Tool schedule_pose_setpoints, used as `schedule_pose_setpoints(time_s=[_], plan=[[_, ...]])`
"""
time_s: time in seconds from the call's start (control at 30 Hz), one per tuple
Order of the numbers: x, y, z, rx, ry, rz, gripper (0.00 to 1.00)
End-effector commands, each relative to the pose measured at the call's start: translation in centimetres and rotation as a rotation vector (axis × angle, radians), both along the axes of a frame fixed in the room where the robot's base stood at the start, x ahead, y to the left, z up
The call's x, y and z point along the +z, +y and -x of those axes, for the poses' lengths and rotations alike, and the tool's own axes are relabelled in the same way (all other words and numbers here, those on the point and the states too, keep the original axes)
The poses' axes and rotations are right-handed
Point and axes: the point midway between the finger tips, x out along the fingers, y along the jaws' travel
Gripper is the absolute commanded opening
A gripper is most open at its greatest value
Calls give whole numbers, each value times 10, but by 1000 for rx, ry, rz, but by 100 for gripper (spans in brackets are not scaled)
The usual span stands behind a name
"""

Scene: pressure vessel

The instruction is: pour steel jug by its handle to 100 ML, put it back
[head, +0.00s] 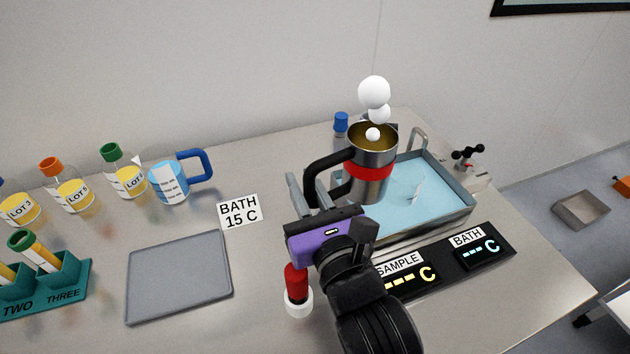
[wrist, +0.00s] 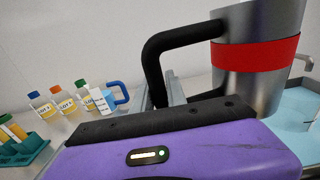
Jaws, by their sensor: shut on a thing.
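The steel jug (head: 373,186) has a red band and a black handle (head: 318,172). It is upright, held over the left part of the water bath (head: 440,222), with brownish contents showing inside and white puffs above it. My gripper (head: 312,190) is shut on the jug's black handle from the left. A measuring jug with a blue handle (head: 170,184) holds light blue liquid and stands at the back, left of the bath.
A grey tray (head: 180,278) lies empty on the bench. A red-topped item (head: 297,288) stands close to my arm. Several lot bottles (head: 122,172) and a teal tube rack (head: 45,282) are at left. SAMPLE and BATH displays (head: 445,262) sit in front of the bath.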

Motion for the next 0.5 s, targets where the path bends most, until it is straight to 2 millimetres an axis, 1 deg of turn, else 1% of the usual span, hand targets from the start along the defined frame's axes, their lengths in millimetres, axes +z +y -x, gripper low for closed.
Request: schedule_pose_setpoints(time_s=[0.43,0.5], plan=[[2,-1,0,-3,0,2,0],[-2,-3,-1,-4,20,-34,0]])
